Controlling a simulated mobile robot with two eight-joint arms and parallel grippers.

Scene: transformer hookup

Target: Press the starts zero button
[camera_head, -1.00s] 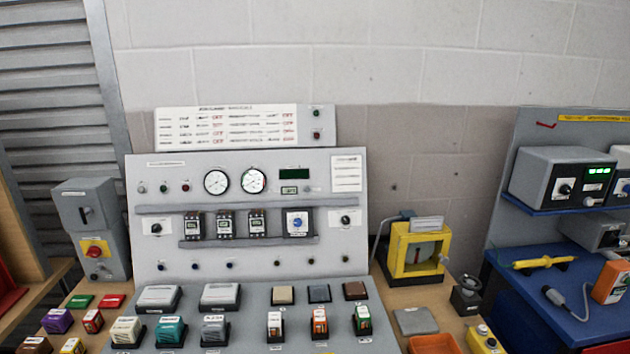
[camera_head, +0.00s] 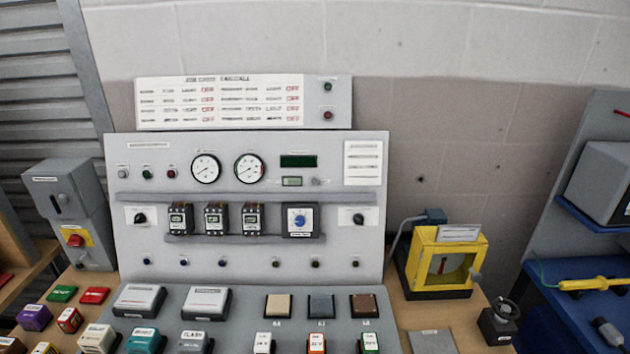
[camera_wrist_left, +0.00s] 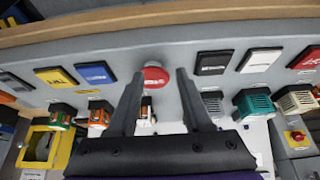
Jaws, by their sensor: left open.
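The grey control panel (camera_head: 345,235) stands against the wall in the head view. It carries a dark green display (camera_head: 298,161), with a smaller display (camera_head: 292,182) and a small grey button (camera_head: 316,182) below. I cannot read which control is marked starts zero. Small round white (camera_head: 124,174), green (camera_head: 147,174) and red (camera_head: 171,174) controls sit at upper left. My left gripper (camera_wrist_left: 160,74) is open in the left wrist view, its fingers either side of a red round button (camera_wrist_left: 155,77) in the picture; whether they touch anything is unclear. Neither gripper shows in the head view.
Two gauges (camera_head: 206,168) and a row of modules with a blue dial (camera_head: 298,219) project from the panel. Blocks crowd the sloping desk below. A yellow-framed box (camera_head: 442,262) stands to the right, a grey switch box (camera_head: 70,210) to the left.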

